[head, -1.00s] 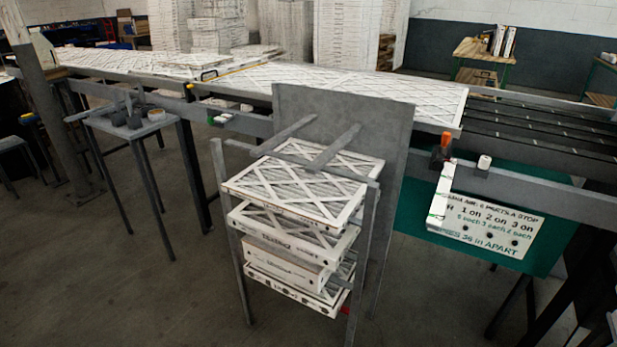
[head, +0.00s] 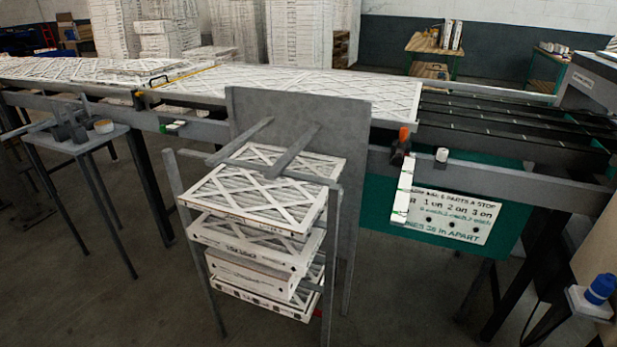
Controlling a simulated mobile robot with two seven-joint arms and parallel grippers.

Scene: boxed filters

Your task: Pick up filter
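A stack of several white boxed filters with lattice faces stands in a grey metal rack in the middle of the head view. The top filter (head: 262,190) lies flat, its lattice face up, under two grey bars of the rack (head: 350,150). More filters (head: 255,245) lie below it, slightly out of line with each other. Other lattice-faced filters (head: 300,85) lie flat along the long conveyor table behind the rack. Neither of my grippers shows in this view.
A small grey side table (head: 75,145) with a round container stands at left. A white sign (head: 450,215) on a green panel hangs at right under the conveyor rail. A blue-capped object (head: 600,290) is at the lower right. Floor in front is clear.

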